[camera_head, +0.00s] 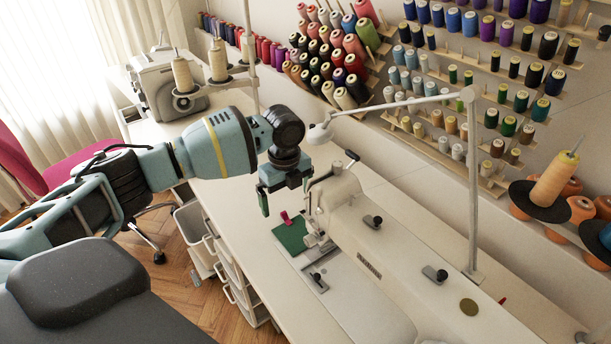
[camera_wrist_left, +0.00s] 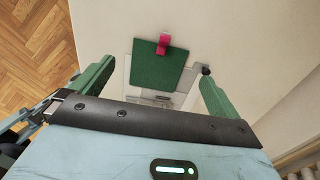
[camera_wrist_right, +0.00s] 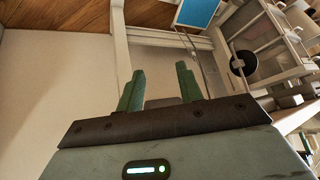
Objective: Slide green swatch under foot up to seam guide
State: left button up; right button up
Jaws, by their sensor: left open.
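The green swatch (camera_head: 291,236) lies flat on the white table at the left edge of the sewing machine's bed plate. A pink clip (camera_head: 285,216) sits on its far edge in the head view. In the left wrist view the swatch (camera_wrist_left: 155,72) and the clip (camera_wrist_left: 164,42) show between the fingers. The presser foot (camera_head: 318,240) is just right of the swatch. I cannot make out the seam guide for certain. My left gripper (camera_head: 284,198) is open and empty above the swatch, fingers pointing down. My right gripper (camera_wrist_right: 160,72) shows only in its wrist view, open and empty.
Another machine (camera_head: 165,85) stands at the far left end. Drawers (camera_head: 225,265) are below the table edge. The table left of the swatch is clear.

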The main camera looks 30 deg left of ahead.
aim_at(289, 222)
pick_arm(q)
jog(key=shift+w, duration=0.35)
jog(key=shift+s+f, duration=0.2)
jog(key=shift+s, duration=0.2)
jog(key=shift+w+f+b, duration=0.15)
jog(key=shift+f+b, duration=0.15)
jog(key=shift+f, duration=3.2)
jog(key=c, duration=0.7)
